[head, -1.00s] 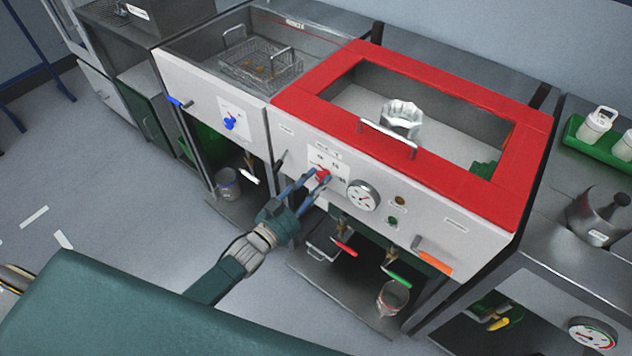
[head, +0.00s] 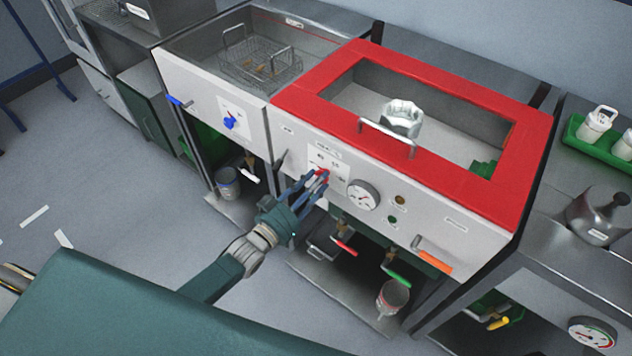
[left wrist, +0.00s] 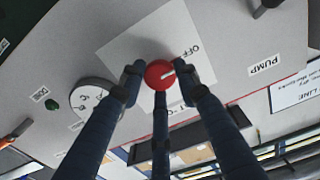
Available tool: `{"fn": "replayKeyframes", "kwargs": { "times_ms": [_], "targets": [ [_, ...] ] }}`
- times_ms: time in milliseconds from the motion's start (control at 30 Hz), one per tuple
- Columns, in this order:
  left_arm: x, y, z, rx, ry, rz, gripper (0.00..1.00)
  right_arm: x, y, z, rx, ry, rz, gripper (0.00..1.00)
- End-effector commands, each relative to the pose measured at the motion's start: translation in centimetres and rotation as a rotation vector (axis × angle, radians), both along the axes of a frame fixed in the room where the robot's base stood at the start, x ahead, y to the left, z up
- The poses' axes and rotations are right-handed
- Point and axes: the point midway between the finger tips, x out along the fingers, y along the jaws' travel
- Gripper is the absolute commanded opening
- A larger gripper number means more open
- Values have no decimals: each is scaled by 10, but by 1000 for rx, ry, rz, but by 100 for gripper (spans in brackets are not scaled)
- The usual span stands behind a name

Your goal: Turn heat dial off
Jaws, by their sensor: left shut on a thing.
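The red heat dial (left wrist: 159,74) sits on a white label plate (left wrist: 190,60) on the front of the red-topped machine. In the head view the dial (head: 322,174) is partly hidden behind my fingers. My left gripper (head: 316,180) is shut on the dial. In the left wrist view the gripper (left wrist: 160,76) has its fingertips on either side of the dial, with a third finger below. The white pointer mark points right and slightly up; the printed OFF (left wrist: 196,47) lies further up and right.
A round gauge (head: 363,195) is just right of the dial. Below are red (head: 345,246) and green (head: 396,276) valve handles. A blue dial (head: 230,122) is on the left fryer. The machine's red top (head: 450,175) has a metal handle (head: 388,137) near its front.

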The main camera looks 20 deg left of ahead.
Motion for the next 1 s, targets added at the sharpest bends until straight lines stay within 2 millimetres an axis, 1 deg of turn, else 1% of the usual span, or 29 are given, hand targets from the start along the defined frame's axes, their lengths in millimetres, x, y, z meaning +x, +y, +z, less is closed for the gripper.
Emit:
{"fn": "replayKeyframes", "kwargs": {
  "times_ms": [200,233,300,567,667,767,1000],
  "targets": [
    [-1,0,-2,-1,6,0,6,0,0,0,0,0,0,0],
    [-1,0,-2,-1,6,0,38,0,0,0,0,0,0,0],
    [-1,0,-2,-1,4,0,51,0,-1,0,-1,0,1,0],
    [-1,0,-1,-1,1,0,51,-1,-5,0,-6,1,3,0],
    [-5,1,-1,1,2,0,51,-1,-5,0,-7,1,2,0],
    [-16,5,-2,0,4,0,51,-1,-4,0,-4,0,2,0],
    [-64,23,-2,1,6,0,51,0,-2,0,-3,0,1,0]
  ]
}}
